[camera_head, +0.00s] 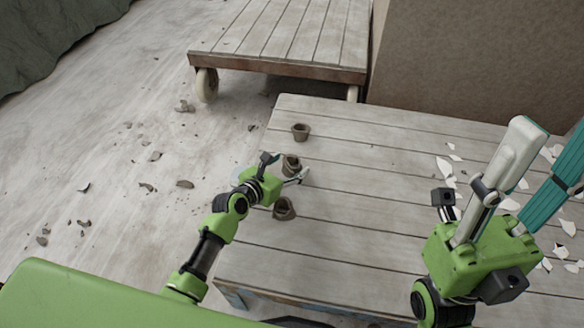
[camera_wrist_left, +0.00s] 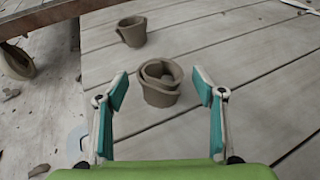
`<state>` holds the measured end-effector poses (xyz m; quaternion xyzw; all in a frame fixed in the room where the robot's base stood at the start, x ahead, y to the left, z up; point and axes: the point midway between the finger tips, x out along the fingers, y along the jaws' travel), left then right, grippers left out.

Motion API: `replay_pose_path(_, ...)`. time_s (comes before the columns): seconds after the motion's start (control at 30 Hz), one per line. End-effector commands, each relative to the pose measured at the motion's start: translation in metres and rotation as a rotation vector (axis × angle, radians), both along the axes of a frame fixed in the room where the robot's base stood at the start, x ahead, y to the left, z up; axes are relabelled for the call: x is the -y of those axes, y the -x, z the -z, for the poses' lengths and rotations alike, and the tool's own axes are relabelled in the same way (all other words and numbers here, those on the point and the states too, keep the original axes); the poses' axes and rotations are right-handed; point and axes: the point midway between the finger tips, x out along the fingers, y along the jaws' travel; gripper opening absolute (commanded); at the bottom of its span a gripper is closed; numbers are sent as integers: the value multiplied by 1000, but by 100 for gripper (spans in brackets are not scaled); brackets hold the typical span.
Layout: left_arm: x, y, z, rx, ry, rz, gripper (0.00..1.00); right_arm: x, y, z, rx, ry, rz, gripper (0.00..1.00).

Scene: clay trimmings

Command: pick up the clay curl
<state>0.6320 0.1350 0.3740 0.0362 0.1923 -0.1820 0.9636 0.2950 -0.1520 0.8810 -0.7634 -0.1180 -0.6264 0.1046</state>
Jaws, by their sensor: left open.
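A brown clay pot (camera_wrist_left: 160,95) stands upright on the pale plank platform, a curved clay piece (camera_wrist_left: 153,70) at its mouth. This piece looks like the clay curl, but I cannot tell whether it is separate from the rim. The pot also shows in the head view (camera_head: 291,170), partly hidden by my left gripper (camera_head: 286,166). In the left wrist view my left gripper (camera_wrist_left: 160,88) is open and empty, its fingers apart on either side of the pot's near side. My right gripper (camera_head: 546,140) is at the right, its fingers apart.
Other clay pots stand on the platform (camera_head: 380,180), one farther back (camera_head: 300,131) and one nearer (camera_head: 284,209). White shards (camera_head: 445,165) lie at the right. A wheeled wooden cart (camera_head: 290,35) and a large brown box (camera_head: 470,60) stand behind. Brown fragments (camera_head: 185,184) litter the floor.

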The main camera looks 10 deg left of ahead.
Motion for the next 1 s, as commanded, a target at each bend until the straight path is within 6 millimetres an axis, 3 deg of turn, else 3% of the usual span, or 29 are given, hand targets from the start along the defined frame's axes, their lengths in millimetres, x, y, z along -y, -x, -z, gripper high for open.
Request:
replay_pose_path(0.03,3,-9,6,3,-1,1,62,0,-1,10,-6,2,0,40)
replay_pose_path(0.13,6,-16,8,2,0,0,62,0,-2,13,-8,3,1,40)
replay_pose_path(0.4,7,-18,7,1,0,0,62,-1,-2,12,-9,3,1,40)
replay_pose_path(0.43,7,-18,7,1,0,0,60,-1,-2,12,-9,3,1,40)
replay_pose_path(0.6,7,-18,7,1,1,1,18,-1,-2,12,-9,3,1,40)
replay_pose_path(1.0,7,-18,3,2,2,0,17,-1,-2,9,-10,3,0,40)
